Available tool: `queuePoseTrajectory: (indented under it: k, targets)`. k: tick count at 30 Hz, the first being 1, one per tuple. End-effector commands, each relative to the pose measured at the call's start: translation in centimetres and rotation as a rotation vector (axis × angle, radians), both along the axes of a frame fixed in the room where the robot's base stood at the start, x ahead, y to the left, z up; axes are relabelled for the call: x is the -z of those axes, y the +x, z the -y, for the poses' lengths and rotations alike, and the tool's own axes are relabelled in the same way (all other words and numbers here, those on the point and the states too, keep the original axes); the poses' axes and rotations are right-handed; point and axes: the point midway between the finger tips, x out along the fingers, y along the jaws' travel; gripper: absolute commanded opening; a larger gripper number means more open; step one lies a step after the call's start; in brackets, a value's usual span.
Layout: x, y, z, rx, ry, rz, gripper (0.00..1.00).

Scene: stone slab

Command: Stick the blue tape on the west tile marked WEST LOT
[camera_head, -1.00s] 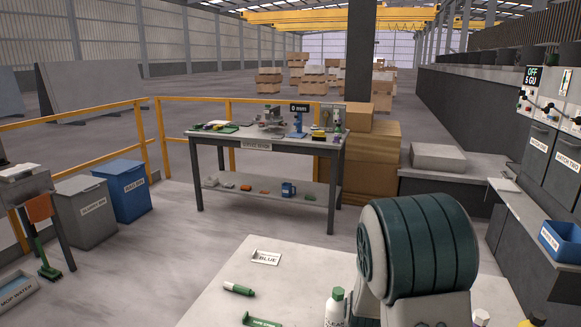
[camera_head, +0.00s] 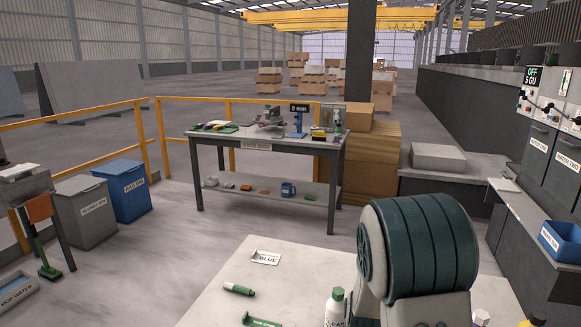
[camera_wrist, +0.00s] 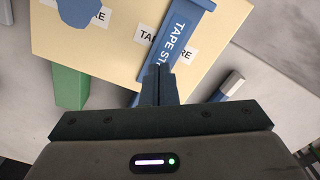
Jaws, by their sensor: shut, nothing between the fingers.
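My gripper (camera_wrist: 158,88) shows in the wrist view with its two dark fingers together and nothing between them. The fingertips point at a blue strip (camera_wrist: 181,30) with white letters reading "TAPE ST". The strip lies across a cream board (camera_wrist: 110,50) and partly covers a white label on it. Another blue piece (camera_wrist: 80,12) covers part of a second label at the upper left. I cannot tell whether either blue piece is the blue tape. No tile marked WEST LOT can be made out. In the head view my gripper is hidden.
A light slab (camera_head: 225,300) in the head view carries a white holder marked BLUE (camera_head: 265,257), a green marker (camera_head: 239,289), a green item (camera_head: 262,321) and a bottle (camera_head: 335,308). The wrist view shows a green block (camera_wrist: 68,88) and a white-and-blue piece (camera_wrist: 231,84).

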Motion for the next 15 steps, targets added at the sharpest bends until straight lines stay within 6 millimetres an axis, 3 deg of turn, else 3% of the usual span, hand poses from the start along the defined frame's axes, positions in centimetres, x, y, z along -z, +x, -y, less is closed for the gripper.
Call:
queuePoseTrajectory:
  k: [15]
  targets:
    - [1.05, 0.0, 0.0, 0.0, 0.0, 0.0, 0.0]
